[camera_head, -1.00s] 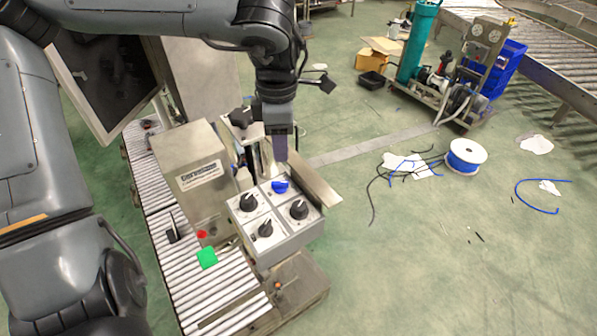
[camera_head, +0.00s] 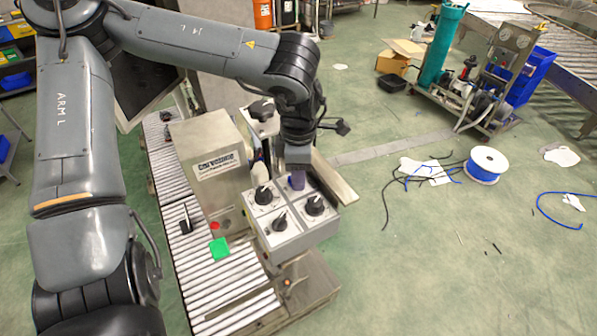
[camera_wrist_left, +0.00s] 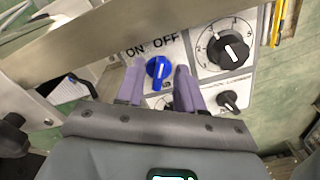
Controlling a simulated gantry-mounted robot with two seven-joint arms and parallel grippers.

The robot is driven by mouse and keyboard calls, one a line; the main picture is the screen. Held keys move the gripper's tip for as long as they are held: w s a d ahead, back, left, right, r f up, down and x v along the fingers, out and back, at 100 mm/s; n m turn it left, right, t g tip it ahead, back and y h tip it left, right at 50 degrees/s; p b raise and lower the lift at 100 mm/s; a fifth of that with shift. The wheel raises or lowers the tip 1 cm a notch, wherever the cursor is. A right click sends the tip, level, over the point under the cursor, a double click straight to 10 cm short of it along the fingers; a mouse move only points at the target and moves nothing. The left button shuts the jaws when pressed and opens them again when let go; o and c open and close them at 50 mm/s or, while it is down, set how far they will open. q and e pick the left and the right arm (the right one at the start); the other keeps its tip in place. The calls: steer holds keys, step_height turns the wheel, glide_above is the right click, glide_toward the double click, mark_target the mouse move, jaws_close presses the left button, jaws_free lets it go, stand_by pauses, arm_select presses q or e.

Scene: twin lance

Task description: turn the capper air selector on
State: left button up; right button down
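The blue selector knob (camera_wrist_left: 158,71) shows in the left wrist view on a white panel plate, below the printed words ON and OFF. My left gripper (camera_wrist_left: 160,66) is open, with one purple finger on each side of this knob. A gap shows between the knob and the right finger; contact with the left finger is unclear. In the head view the left gripper (camera_head: 297,181) points down over the back corner of the control box (camera_head: 298,235) and hides the blue knob. My right gripper is not in view.
Black knobs (camera_head: 264,195) (camera_head: 314,205) (camera_head: 281,222) crowd the same box. A metal plate (camera_head: 335,180) stands close behind it.

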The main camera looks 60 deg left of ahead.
arm_select(q)
jaws_close()
steer(key=shift+n, duration=0.3)
steer(key=shift+n+p, duration=0.3)
steer(key=shift+n, duration=0.3)
steer(key=n, duration=0.3)
steer(key=shift+p, duration=0.3)
steer(key=n, duration=0.4)
steer(key=shift+a+n, duration=0.15)
steer(key=shift+n, duration=1.35)
